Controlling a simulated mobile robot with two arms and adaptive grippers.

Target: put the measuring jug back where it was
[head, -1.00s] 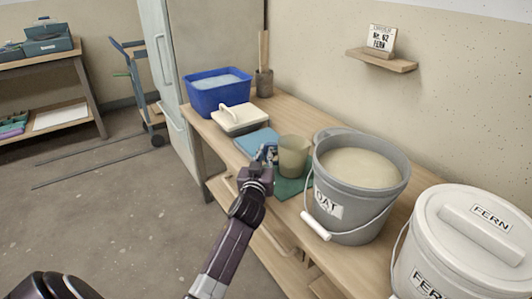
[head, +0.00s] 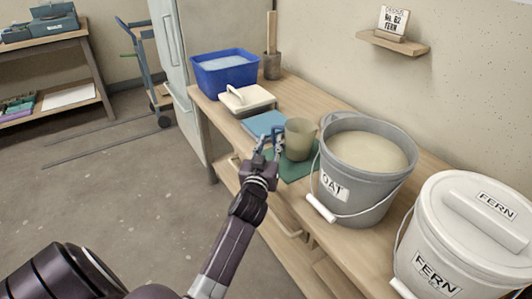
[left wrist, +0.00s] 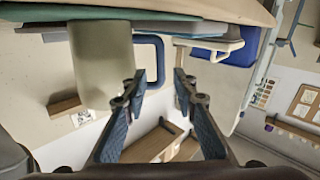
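The measuring jug (head: 299,142), translucent grey-beige, stands upright on a green mat (head: 297,174) on the bench, left of the grey OAT bucket (head: 367,178). Its dark blue handle faces my left gripper (head: 266,143). The left wrist view shows the jug (left wrist: 103,62) upside down, with the square handle (left wrist: 158,50) by the fingertips. My left gripper (left wrist: 160,80) is open, its fingers apart. I cannot tell whether a finger touches the handle. My right gripper is not in view.
A blue pad (head: 264,124), a cream lidded box (head: 247,100) and a blue tub (head: 224,73) stand further back along the bench. A white FERN bucket (head: 459,240) stands at the front right.

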